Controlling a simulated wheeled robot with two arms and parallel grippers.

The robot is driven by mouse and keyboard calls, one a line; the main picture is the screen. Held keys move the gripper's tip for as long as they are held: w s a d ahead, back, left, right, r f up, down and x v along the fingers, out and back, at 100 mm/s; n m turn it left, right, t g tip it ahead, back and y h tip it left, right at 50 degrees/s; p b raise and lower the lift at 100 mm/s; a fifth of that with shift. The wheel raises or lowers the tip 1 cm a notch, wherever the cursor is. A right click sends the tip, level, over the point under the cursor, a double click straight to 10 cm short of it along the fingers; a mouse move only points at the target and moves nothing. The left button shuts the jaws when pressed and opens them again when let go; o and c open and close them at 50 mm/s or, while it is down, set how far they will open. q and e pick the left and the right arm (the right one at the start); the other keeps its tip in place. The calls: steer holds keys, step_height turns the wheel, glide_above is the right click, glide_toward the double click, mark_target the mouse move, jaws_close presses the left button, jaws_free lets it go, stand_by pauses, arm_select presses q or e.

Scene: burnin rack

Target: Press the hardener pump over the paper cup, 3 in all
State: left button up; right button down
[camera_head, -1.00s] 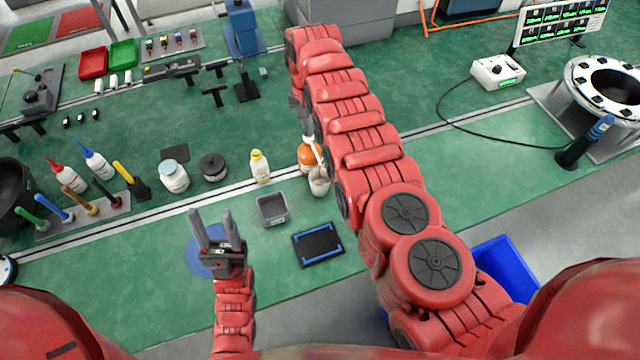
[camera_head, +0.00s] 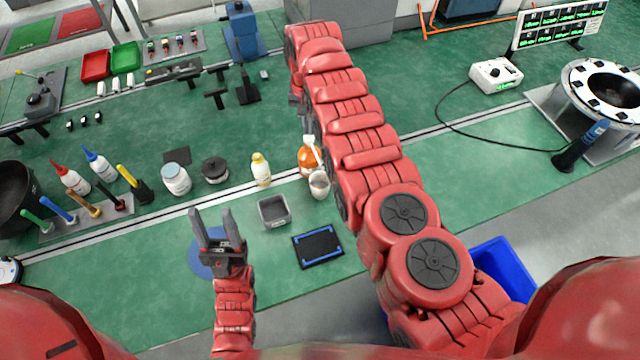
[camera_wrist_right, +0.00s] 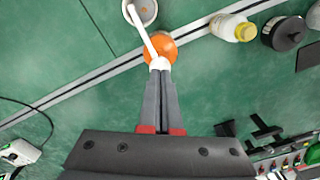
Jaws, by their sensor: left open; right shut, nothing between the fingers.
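The hardener pump bottle is orange (camera_head: 307,160) with a white pump head (camera_head: 311,142), standing upright on the green bench. Its white spout reaches over the paper cup (camera_head: 319,184), as the right wrist view also shows with the spout (camera_wrist_right: 139,25) over the cup (camera_wrist_right: 148,10). My right gripper (camera_wrist_right: 160,72) is shut and empty, its fingertips lined up with the pump head (camera_wrist_right: 160,62); whether they touch is unclear. In the head view my right arm largely hides that gripper. My left gripper (camera_head: 212,212) is open and empty, low over the bench's front.
A yellow-capped bottle (camera_head: 261,170), a dark round tin (camera_head: 215,171) and a white jar (camera_head: 175,179) stand left of the pump. A grey tray (camera_head: 273,212) and a black blue-cornered pad (camera_head: 318,247) lie in front.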

steer(key=shift+f, duration=0.15)
stand_by(0.4)
steer(key=shift+f+b, duration=1.1)
steer(key=shift+f, duration=0.2)
steer(key=shift+r+p, duration=0.95)
steer(key=shift+r, duration=0.5)
steer(key=shift+f, duration=0.15)
